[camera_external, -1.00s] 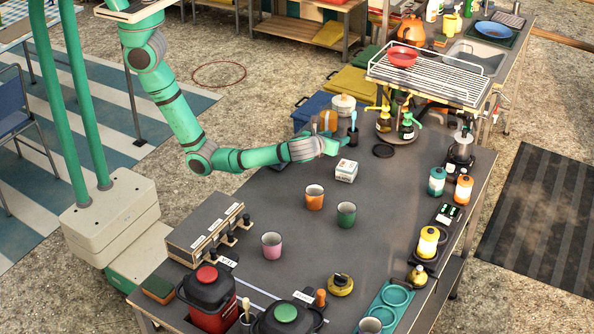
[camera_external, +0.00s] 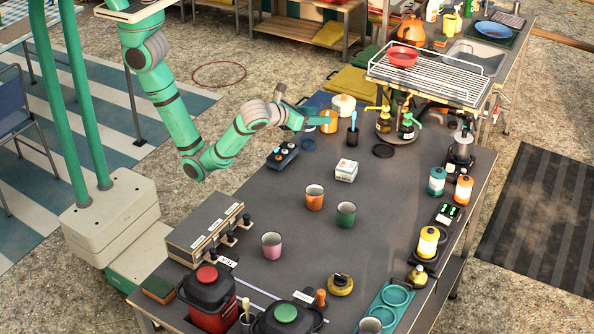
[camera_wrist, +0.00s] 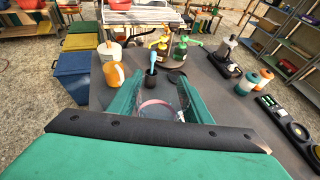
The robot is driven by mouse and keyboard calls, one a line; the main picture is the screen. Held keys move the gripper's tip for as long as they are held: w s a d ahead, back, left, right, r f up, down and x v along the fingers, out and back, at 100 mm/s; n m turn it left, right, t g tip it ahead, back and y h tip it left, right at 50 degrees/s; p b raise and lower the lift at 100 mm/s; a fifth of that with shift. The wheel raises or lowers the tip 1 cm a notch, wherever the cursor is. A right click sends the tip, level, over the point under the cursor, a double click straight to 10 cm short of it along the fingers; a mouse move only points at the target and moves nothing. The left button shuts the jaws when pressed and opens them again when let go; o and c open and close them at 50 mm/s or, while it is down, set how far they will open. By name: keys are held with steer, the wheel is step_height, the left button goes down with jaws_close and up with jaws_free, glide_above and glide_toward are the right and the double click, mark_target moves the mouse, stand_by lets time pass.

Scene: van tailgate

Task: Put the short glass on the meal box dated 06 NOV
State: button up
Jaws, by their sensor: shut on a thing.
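My gripper (camera_external: 318,118) is raised over the far left part of the table. In the wrist view my gripper (camera_wrist: 160,100) is shut on a clear, see-through glass (camera_wrist: 157,108) with a pinkish rim, held between the green fingers. I cannot make out the glass in the external view. The tags are too small to read, so I cannot tell which is dated 06 NOV.
An orange jug (camera_wrist: 114,74), a dark cup with a blue-handled tool (camera_wrist: 151,83) and pump bottles (camera_external: 384,120) stand near my gripper.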

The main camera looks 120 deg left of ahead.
steer(key=w+a+f, duration=0.1)
steer(key=w+f, duration=0.2)
steer(key=w, duration=0.1)
steer(key=w+a+f, duration=0.1)
steer(key=w+f, duration=0.1)
steer(key=w, duration=0.2)
steer(key=w+a+f, duration=0.2)
steer(key=w+f, duration=0.1)
steer(key=w, duration=0.1)
steer(key=shift+w+f, duration=0.15)
steer(key=shift+f, duration=0.2)
steer(key=shift+w+a+f, duration=0.1)
steer(key=shift+w+f, duration=0.05)
steer(key=shift+f, duration=0.8)
steer(key=shift+w+f, duration=0.1)
steer(key=shift+f, duration=0.8)
steer(key=shift+f, duration=0.15)
steer(key=o, duration=1.1)
